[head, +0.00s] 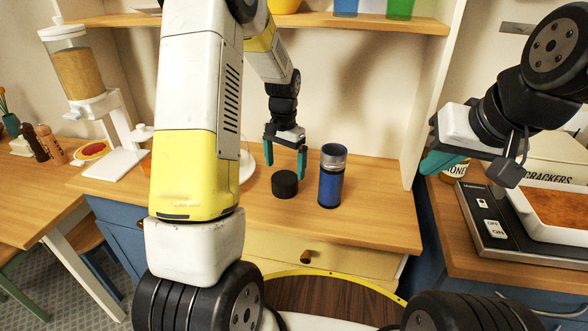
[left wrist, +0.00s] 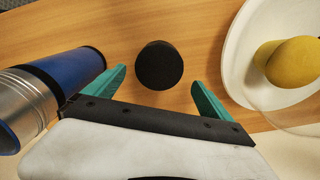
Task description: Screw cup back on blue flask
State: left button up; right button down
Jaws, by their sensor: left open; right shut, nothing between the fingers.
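The blue flask (head: 330,187) stands upright on the wooden counter, its silver top section bare. It also shows at the left of the left wrist view (left wrist: 75,72). The black cup (head: 285,185) sits on the counter just left of the flask, apart from it. My left gripper (head: 285,165) is open and points down above the cup, with nothing held. In the left wrist view the cup (left wrist: 159,65) lies beyond and between the green fingertips (left wrist: 158,82). My right gripper (head: 440,162) is shut and empty, raised at the right, away from the flask.
A white plate (left wrist: 238,60) with a yellow fruit (left wrist: 292,62) lies beside the cup, mostly hidden behind my left arm in the head view. A grain dispenser (head: 77,75) stands at the left. A scale (head: 487,225) bearing a white dish (head: 545,225) is at the right. Counter right of the flask is clear.

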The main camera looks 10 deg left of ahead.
aim_at(284, 177)
pick_arm(q)
jog(key=shift+f, duration=0.35)
jog(key=f, duration=0.5)
jog(key=shift+s+f, duration=0.15)
jog(key=shift+s, duration=0.25)
jog(key=c, duration=1.4)
jog(key=shift+o, duration=0.2)
jog(key=shift+r, duration=0.2)
